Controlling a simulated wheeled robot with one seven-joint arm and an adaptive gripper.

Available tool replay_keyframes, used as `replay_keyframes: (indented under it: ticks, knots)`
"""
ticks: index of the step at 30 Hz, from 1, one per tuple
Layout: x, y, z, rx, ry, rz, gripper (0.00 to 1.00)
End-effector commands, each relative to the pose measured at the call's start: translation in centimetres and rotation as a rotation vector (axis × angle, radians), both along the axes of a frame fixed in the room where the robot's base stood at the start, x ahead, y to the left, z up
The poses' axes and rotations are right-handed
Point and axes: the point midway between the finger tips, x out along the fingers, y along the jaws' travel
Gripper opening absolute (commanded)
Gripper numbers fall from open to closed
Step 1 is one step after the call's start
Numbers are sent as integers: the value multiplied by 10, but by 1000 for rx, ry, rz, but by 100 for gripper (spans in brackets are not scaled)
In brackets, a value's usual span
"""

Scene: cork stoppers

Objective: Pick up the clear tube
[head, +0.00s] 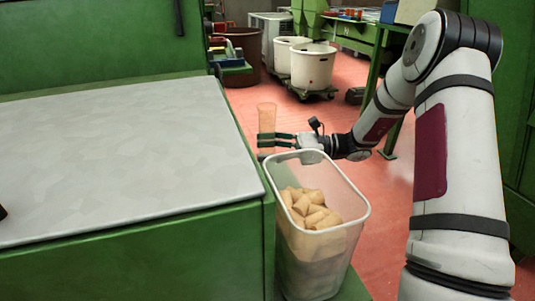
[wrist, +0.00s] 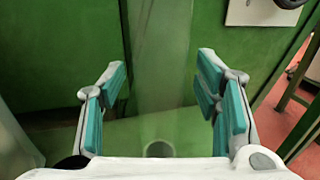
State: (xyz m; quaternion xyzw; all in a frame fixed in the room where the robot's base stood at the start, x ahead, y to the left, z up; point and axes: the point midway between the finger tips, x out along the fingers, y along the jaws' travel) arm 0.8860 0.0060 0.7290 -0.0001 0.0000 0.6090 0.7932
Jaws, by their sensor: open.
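The clear tube (head: 266,117) stands upright, see-through, with the red floor showing through it in the head view. In the wrist view the tube (wrist: 160,60) is a faint, wide vertical shape in the middle. My gripper (head: 264,141) is at the tube's lower part, its dark fingers reaching left around it. In the wrist view my gripper (wrist: 160,95) is open, with teal pads on both sides of the tube and a visible gap on each side. What the tube's bottom rests on is hidden in the head view.
A translucent bin (head: 357,199) with several corks (head: 311,210) stands just in front of and below my gripper. A grey-topped green bench (head: 120,150) is at the left. White tubs (head: 312,67) stand farther back on the red floor (head: 350,110).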

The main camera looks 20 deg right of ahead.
Motion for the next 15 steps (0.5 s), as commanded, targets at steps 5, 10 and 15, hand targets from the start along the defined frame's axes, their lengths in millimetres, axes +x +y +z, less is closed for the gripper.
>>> replay_keyframes:
  ticks: [5, 10, 15]
  knots:
    - [0, -1, 1, 0, 0, 0, 41]
    - [0, -1, 1, 0, 0, 0, 4]
    - [0, -1, 1, 0, 0, 0, 4]
